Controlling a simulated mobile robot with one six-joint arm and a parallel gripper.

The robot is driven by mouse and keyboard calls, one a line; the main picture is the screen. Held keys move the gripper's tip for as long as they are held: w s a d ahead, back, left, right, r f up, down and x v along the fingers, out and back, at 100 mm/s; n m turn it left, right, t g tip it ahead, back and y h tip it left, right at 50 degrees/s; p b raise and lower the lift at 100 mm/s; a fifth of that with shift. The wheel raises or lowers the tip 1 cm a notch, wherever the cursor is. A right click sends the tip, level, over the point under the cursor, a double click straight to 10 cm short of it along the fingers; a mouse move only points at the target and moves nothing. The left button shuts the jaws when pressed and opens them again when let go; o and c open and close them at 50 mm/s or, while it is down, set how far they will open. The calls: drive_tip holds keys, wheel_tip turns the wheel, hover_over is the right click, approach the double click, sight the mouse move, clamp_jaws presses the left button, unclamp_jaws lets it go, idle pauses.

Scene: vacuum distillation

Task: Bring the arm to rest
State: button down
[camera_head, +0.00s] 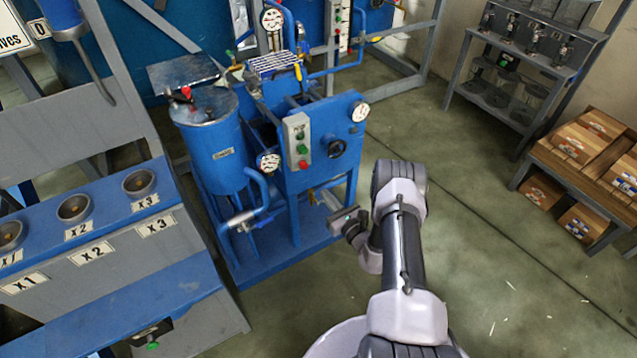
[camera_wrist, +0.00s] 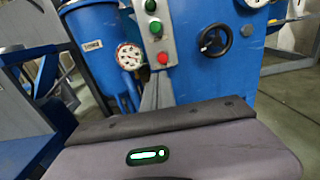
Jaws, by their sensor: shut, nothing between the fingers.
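My arm (camera_head: 405,245) reaches forward from the bottom of the head view and bends at a raised elbow. My gripper (camera_head: 328,201) is low beyond the arm, in front of the blue distillation unit (camera_head: 318,147), and looks small there. In the wrist view the gripper's grey body (camera_wrist: 220,150), with a green light, fills the bottom. The gripper is shut and holds nothing. The unit's control box (camera_wrist: 154,30) with green and red buttons, its black handwheel (camera_wrist: 215,40) and a gauge (camera_wrist: 129,56) stand beyond it. I cannot tell the exact gap to the unit.
A blue tank (camera_head: 215,150) stands left of the unit. A blue rack with round holes (camera_head: 105,225) is at the left. A wooden shelf with boxes (camera_head: 555,185) and a grey rack (camera_head: 520,75) are at the right. The floor (camera_head: 480,230) right of my arm is clear.

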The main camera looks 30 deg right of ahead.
drive_tip(key=shift+s, duration=0.45)
